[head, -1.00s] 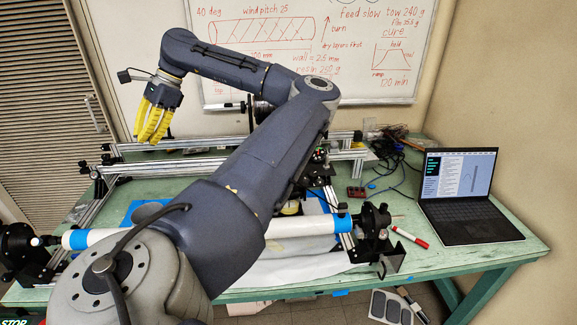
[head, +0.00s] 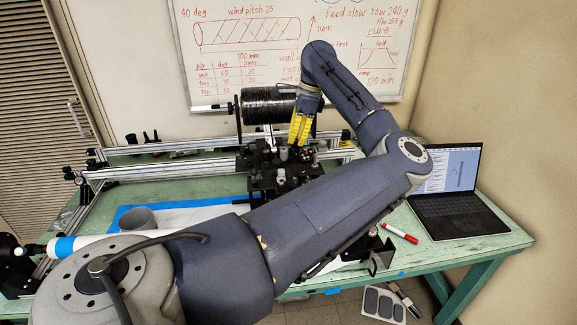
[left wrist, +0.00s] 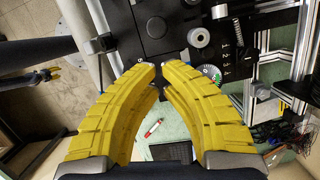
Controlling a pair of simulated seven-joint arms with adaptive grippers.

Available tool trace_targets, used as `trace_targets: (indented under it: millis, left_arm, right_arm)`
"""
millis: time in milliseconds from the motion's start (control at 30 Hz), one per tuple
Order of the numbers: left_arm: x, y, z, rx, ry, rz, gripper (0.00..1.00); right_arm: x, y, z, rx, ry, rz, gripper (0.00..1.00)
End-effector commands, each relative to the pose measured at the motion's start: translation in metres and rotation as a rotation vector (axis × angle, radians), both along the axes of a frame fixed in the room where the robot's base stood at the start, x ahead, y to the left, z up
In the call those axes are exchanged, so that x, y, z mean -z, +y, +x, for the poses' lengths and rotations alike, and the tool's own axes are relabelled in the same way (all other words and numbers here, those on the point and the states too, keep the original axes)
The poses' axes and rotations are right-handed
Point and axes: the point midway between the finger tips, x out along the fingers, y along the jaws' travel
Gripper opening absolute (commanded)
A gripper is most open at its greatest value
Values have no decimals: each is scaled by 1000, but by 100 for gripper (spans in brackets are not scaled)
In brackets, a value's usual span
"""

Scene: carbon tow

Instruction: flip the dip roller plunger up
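The dark carriage (head: 275,165) with the dip roller parts stands on the rails near the middle of the bench. My left gripper (head: 300,140) hangs over the right of the carriage, pointing down. In the left wrist view its yellow fingertips (left wrist: 159,66) nearly meet, with nothing seen between them.
A black tow spool (head: 268,107) stands behind the carriage. Metal rails (head: 170,165) run along the bench. The white tube (head: 95,240) lies in front, partly hidden by my arm. A red marker (head: 400,232) and a laptop (head: 455,195) are at the right.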

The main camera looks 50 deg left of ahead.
Motion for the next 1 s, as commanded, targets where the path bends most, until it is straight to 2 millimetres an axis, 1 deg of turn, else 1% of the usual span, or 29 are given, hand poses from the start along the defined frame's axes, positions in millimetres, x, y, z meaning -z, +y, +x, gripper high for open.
trace_targets:
  millis: [333, 467, 567, 800, 1000]
  left_arm:
    - [1, -2, 2, 4, -1, -2, 0]
    - [5, -1, 0, 4, 1, -2, 0]
    - [14, 1, -1, 1, 2, -2, 0]
    - [49, 6, -8, 1, 2, -1, 0]
    - [75, 10, -12, 3, 1, -1, 0]
  right_arm:
    - [0, -1, -1, 0, 1, 0, 44]
    - [0, -1, -1, -1, 1, 0, 44]
    - [0, -1, -1, -1, 1, 0, 44]
    - [0, -1, -1, -1, 1, 0, 44]
    - [0, -1, 0, -1, 1, 0, 44]
